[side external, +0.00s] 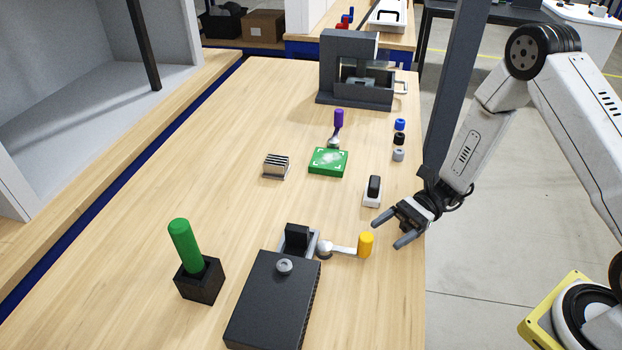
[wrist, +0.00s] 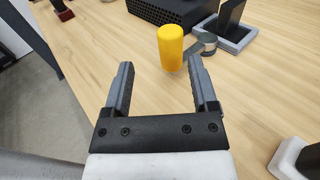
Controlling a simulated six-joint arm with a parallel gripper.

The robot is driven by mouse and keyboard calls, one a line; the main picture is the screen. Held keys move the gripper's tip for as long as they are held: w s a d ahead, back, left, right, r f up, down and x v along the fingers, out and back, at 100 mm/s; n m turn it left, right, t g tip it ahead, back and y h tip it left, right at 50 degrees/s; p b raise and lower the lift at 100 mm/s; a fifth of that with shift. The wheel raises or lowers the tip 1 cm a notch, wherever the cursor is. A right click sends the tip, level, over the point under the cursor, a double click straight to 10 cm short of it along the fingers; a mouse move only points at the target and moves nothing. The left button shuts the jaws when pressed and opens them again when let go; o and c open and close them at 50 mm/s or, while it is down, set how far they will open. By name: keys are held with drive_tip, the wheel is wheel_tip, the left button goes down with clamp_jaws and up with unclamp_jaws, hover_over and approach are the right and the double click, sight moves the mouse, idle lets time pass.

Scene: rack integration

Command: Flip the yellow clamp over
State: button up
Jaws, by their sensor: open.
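The yellow clamp handle (side external: 366,244) is an upright yellow cylinder at the end of a light metal arm (side external: 342,249), near the table's right edge. The arm runs left to a round pivot beside a black block on a grey base (side external: 297,240). In the wrist view the yellow handle (wrist: 171,46) stands just beyond my fingertips, in line with the gap between them. My gripper (side external: 387,232) is open and empty, to the right of the handle and apart from it. Its two fingers also show in the wrist view (wrist: 160,68).
A black box (side external: 272,305) sits in front of the clamp, and a green handle in a black block (side external: 200,280) stands to its left. A white-and-black switch (side external: 373,191) is behind my gripper. A green board (side external: 328,162), a heatsink (side external: 276,166) and a grey press (side external: 350,75) stand farther back.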

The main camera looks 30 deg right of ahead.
sight(360, 244)
drive_tip(key=shift+w+d+f+m+t+y, duration=0.15)
drive_tip(key=shift+w+m+t+y, duration=0.15)
drive_tip(key=shift+w+m+t, duration=0.15)
drive_tip(key=shift+a, duration=3.95)
clamp_jaws()
